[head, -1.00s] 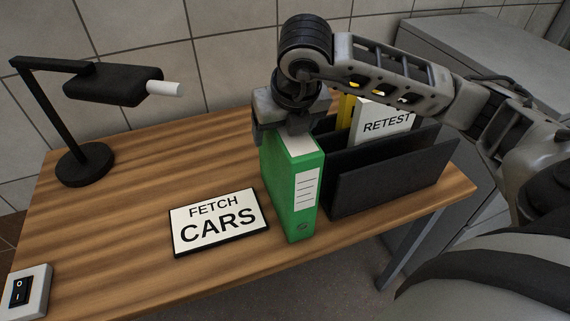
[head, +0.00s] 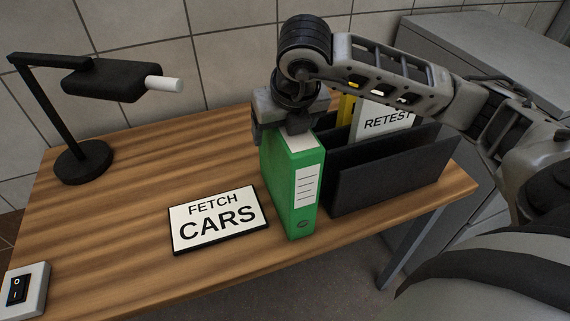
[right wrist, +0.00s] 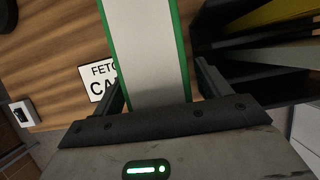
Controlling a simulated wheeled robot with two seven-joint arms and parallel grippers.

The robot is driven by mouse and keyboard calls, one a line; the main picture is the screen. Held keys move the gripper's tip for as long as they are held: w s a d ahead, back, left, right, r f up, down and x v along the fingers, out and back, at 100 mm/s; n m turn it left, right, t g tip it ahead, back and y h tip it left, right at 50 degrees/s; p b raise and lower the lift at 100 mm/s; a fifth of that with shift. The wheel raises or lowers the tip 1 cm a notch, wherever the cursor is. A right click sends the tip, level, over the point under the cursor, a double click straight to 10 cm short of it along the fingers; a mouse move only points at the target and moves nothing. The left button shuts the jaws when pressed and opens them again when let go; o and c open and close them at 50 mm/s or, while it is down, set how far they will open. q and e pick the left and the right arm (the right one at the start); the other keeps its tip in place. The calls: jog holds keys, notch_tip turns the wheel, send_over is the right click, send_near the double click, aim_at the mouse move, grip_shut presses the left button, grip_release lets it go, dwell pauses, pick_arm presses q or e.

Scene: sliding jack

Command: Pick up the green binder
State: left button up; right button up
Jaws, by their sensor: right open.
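The green binder (head: 296,190) stands upright on the wooden table, just left of the black file holder, with its white label facing front. My right gripper (head: 284,137) is over the binder's top from above. In the right wrist view the gripper (right wrist: 162,90) is open, with one finger on each side of the binder (right wrist: 147,45). A gap shows at the right finger; contact at the left finger is hard to tell. My left gripper is not in view.
The black file holder (head: 385,180) holds a white RETEST folder (head: 385,118) and a yellow one. A FETCH CARS sign (head: 217,222) lies left of the binder. A black lamp (head: 90,85) and a switch box (head: 26,290) stand farther left.

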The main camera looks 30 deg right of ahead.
dwell(0.4)
grip_shut()
